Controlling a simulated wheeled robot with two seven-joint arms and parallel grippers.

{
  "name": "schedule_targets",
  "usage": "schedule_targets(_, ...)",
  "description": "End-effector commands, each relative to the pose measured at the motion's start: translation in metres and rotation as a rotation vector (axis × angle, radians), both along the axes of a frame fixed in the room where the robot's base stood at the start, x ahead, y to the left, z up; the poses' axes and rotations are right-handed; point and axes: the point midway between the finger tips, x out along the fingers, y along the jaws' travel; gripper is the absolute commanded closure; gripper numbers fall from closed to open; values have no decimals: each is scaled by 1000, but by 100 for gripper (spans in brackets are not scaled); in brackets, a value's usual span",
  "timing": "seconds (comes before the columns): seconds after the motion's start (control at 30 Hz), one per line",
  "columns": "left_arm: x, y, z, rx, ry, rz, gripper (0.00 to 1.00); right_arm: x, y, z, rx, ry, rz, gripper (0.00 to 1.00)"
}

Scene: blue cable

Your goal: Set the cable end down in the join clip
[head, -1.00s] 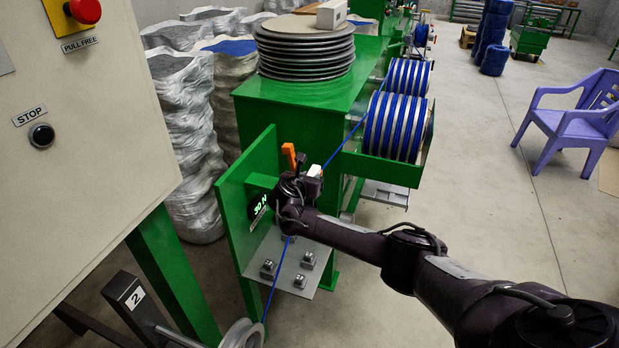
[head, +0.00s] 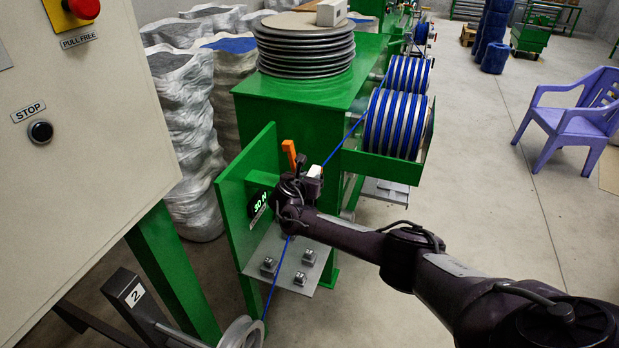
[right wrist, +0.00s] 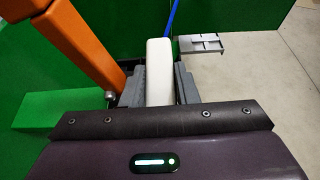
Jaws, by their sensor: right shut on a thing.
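The blue cable (head: 339,145) runs from the spools down to my right gripper (head: 309,178), and a lower length (head: 276,274) goes on to a pulley. In the right wrist view, my right gripper (right wrist: 159,90) is shut on a white block (right wrist: 158,65), with a grey finger on each side. Blue cable (right wrist: 171,14) shows just beyond the block. An orange lever (head: 289,153) stands close beside the gripper. Small metal clips (head: 304,279) sit on a grey shelf (head: 286,282) below; I cannot tell which is the join clip. My left gripper is out of view.
A green upright panel (head: 236,205) with a "30 N" display stands just left of the gripper. Blue cable spools (head: 394,125) are behind. A control cabinet (head: 95,120) fills the left, and a pulley (head: 242,333) is at the bottom.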

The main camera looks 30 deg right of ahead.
Motion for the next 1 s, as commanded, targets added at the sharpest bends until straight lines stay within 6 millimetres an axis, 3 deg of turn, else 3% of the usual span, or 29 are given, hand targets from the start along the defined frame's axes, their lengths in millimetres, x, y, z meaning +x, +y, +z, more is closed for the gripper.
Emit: schedule_targets(1.0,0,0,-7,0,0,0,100,0,0,-12,1,-2,0,93)
